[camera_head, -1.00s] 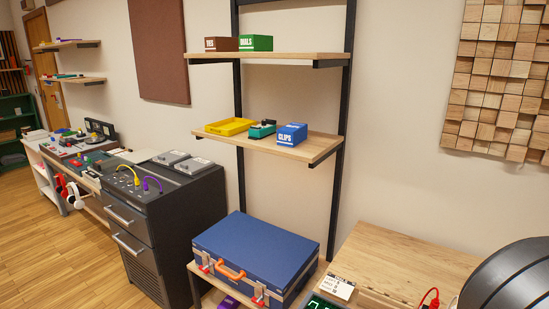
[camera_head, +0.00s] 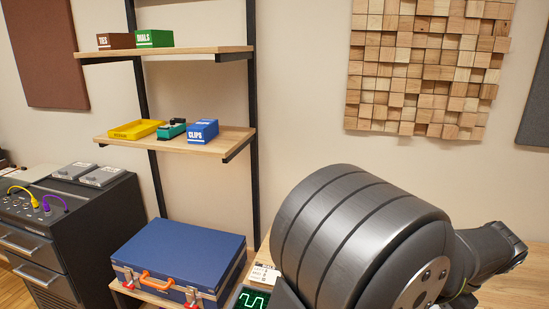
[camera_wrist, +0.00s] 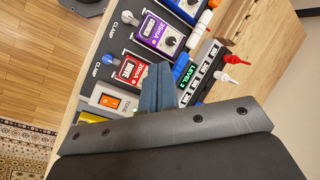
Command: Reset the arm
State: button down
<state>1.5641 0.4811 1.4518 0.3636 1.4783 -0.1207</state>
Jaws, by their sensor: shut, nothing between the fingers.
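My gripper (camera_wrist: 157,88) shows in the wrist view with its two blue-grey fingers together and nothing between them. It hangs over a bench with a row of pedals; the fingertips overlap the edge of a red pedal (camera_wrist: 130,70), and I cannot tell the height between them. In the head view my dark grey arm fills the lower right, over the wooden bench. The gripper itself does not show in that view.
A purple pedal (camera_wrist: 158,34), an orange switch box (camera_wrist: 110,102) and a green-lit level unit (camera_wrist: 188,82) lie close around the fingers. Red and white plugs (camera_wrist: 234,59) stand at right. In the head view a blue case (camera_head: 180,252) sits beneath wall shelves (camera_head: 175,143).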

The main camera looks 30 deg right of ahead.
jog(key=w+a+r+n+g+h, duration=0.1)
jog(key=w+a+r+n+g, duration=0.2)
jog(key=r, duration=0.5)
jog(key=w+a+r+n+g+h, duration=0.1)
jog(key=w+a+r+n+h, duration=0.15)
jog(key=r+n, duration=0.35)
jog(key=w+a+f, duration=0.7)
jog(key=s+d+r, duration=0.1)
jog(key=s+d, duration=0.3)
jog(key=d, duration=0.1)
jog(key=shift+s+d+m+y, duration=0.3)
jog(key=shift+s+d+y, duration=0.05)
jog(key=shift+s+d, duration=0.05)
dwell(2.0)
